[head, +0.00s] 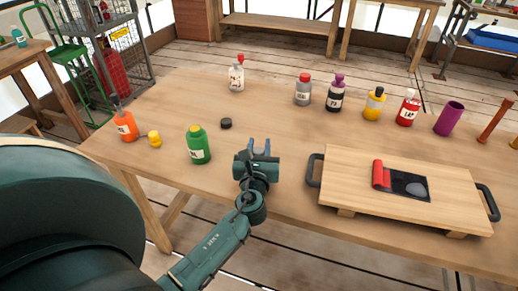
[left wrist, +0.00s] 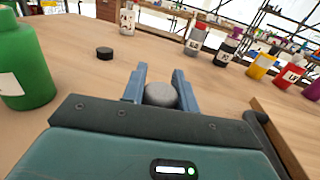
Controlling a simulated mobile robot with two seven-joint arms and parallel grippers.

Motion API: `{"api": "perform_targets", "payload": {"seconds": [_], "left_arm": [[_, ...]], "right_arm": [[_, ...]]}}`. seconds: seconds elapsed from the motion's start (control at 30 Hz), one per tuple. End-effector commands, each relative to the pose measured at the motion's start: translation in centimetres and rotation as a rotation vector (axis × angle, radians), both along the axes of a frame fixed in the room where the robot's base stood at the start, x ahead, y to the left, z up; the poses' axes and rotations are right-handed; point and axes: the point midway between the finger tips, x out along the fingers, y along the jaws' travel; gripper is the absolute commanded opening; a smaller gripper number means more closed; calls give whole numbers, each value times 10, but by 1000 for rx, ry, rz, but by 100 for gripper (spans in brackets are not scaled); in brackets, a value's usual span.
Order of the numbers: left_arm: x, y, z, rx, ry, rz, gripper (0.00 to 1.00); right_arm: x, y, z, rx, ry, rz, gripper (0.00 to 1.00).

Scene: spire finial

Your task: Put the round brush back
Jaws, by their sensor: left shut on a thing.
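My left gripper (head: 261,150) is over the table's middle, left of the wooden board. In the left wrist view its two blue fingers (left wrist: 160,88) are shut on a grey round-topped thing (left wrist: 161,95). The same grey thing (head: 259,153) shows small between the fingers in the head view. Its lower part is hidden, and I cannot tell from its top whether it is the round brush. No other thing in view is clearly a round brush. My right gripper is not in view.
The handled board (head: 335,198) bears a red roll (head: 379,174) and a dark pad (head: 398,187). A green bottle (head: 198,146), black cap (head: 226,123), yellow piece (head: 154,138) and orange bottle (head: 125,126) stand left. Several bottles and a purple cup (head: 449,118) line the back.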

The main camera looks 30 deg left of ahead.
Motion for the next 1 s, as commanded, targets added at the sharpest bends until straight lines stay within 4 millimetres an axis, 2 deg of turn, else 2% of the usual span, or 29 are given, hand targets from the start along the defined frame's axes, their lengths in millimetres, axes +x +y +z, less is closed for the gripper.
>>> {"api": "perform_targets", "payload": {"seconds": [0.27, 0.3, 0.53, 0.87, 1.0], "left_arm": [[0, 0, -4, 0, 0, 0, 6], [0, 0, -2, -1, 0, 0, 32], [0, 0, -2, -1, 0, 0, 50], [-1, -1, 3, -1, 0, 0, 51], [-19, -11, -1, -2, 2, -1, 51]], "right_arm": [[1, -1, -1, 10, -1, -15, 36], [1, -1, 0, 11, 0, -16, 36], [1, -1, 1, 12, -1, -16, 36], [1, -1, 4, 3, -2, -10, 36], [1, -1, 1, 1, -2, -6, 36]]}}
